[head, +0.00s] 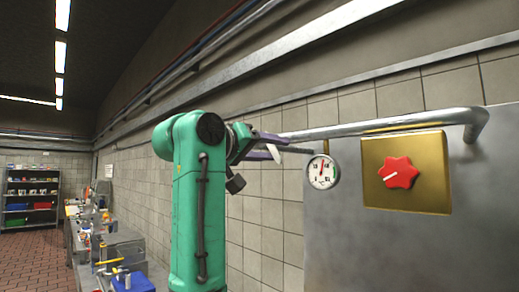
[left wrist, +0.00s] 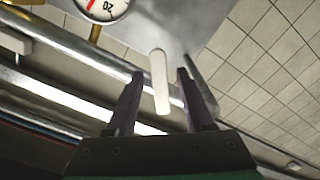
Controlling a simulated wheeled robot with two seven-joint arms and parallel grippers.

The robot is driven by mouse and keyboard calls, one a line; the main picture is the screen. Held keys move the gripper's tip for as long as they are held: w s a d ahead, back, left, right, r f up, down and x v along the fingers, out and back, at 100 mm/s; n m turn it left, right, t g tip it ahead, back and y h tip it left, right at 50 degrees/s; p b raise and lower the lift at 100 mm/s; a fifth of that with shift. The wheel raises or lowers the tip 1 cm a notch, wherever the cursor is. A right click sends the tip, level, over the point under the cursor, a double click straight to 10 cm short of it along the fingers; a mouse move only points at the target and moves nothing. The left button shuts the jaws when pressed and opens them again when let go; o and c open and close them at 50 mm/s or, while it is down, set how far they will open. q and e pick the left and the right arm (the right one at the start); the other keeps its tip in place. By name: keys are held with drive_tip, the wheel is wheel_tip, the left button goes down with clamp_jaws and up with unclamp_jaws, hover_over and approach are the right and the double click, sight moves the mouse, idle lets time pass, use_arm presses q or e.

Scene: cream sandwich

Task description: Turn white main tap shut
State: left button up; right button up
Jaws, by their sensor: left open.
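The white main tap shows as a small white lever (head: 273,152) in the head view, partly hidden by my left gripper (head: 277,147). In the left wrist view the white lever (left wrist: 160,88) lies lengthwise between the two dark purple fingers of my left gripper (left wrist: 160,74). The fingers are open, with a gap visible on either side of the lever. I cannot tell how deep the lever sits between them. My right gripper is in neither view.
A round gauge (head: 323,172) hangs right of my left gripper, near a metal pipe (head: 400,123). A red star-shaped knob (head: 398,173) sits on a brass plate (head: 432,192) on the steel panel (head: 340,240). A cluttered counter (head: 125,245) and shelf (head: 32,195) stand at left.

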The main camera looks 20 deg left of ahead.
use_arm(q)
drive_tip(key=b+v, duration=0.6)
drive_tip(key=v, duration=0.8)
